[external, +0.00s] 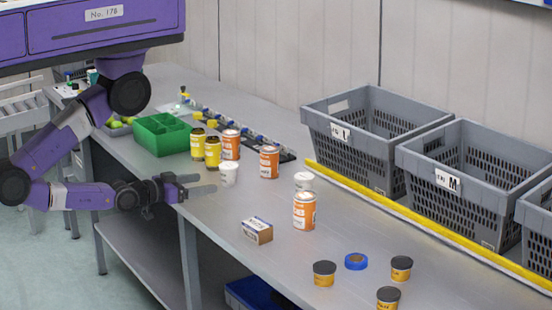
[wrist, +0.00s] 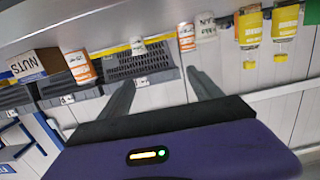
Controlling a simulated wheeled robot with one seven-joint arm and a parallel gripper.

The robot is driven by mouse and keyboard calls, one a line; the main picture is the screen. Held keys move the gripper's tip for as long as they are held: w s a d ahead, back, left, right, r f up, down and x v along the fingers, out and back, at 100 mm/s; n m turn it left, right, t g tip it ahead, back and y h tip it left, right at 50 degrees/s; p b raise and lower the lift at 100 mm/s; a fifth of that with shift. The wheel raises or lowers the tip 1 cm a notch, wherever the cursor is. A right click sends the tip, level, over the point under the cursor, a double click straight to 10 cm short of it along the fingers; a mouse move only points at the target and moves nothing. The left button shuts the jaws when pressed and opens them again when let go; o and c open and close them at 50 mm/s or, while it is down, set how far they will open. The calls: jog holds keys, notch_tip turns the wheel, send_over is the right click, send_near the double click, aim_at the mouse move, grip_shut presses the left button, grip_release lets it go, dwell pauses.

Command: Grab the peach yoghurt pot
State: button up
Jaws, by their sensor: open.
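A small white pot (external: 228,173) stands upright on the grey bench just beyond my fingertips; it also shows in the wrist view (wrist: 206,26), with dark lettering that I cannot read. A second white pot (external: 304,181) stands farther right, partly behind an orange-and-white can, and shows in the wrist view (wrist: 138,45). I cannot tell from the labels which one is peach yoghurt. My gripper (external: 205,183) is open and empty at the bench's front edge, to the left of the nearer white pot and apart from it. Its two fingers show spread in the wrist view (wrist: 161,78).
A nuts box (external: 257,230) and an orange-and-white can (external: 304,211) are to the right. A green bin (external: 162,134) stands at left; grey crates (external: 470,205) line the back.

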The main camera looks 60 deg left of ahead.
jog(key=w+a+r+h+p, duration=0.1)
jog(key=w+a+r+p, duration=0.1)
jog(key=w, duration=1.2)
jog(key=w+a+r+p, duration=0.2)
jog(key=w+a+r, duration=0.1)
jog(key=w, duration=1.2)
jog(key=w+d+r+m+g+h+p, duration=0.1)
jog(key=w+d+r+m+g+h, duration=0.1)
jog(key=w+h, duration=0.15)
jog(key=m+g+h, duration=0.5)
jog(key=m+h, duration=0.1)
jog(key=m, duration=0.1)
send_over(303, 176)
jog(key=s+a, duration=0.1)
notch_tip(303, 176, down, 3)
jog(key=shift+a+y, duration=0.15)
jog(key=shift+y, duration=0.1)
notch_tip(303, 176, down, 6)
jog(key=shift+f+p, duration=0.1)
jog(key=shift+p, duration=0.4)
jog(key=shift+f+p+x, duration=0.2)
jog(key=shift+p+x, duration=0.05)
jog(key=shift+x, duration=1.05)
jog(key=shift+f+p+x, duration=0.2)
jog(key=shift+p+x, duration=0.05)
jog(key=shift+x, duration=1.05)
jog(key=shift+s, duration=0.1)
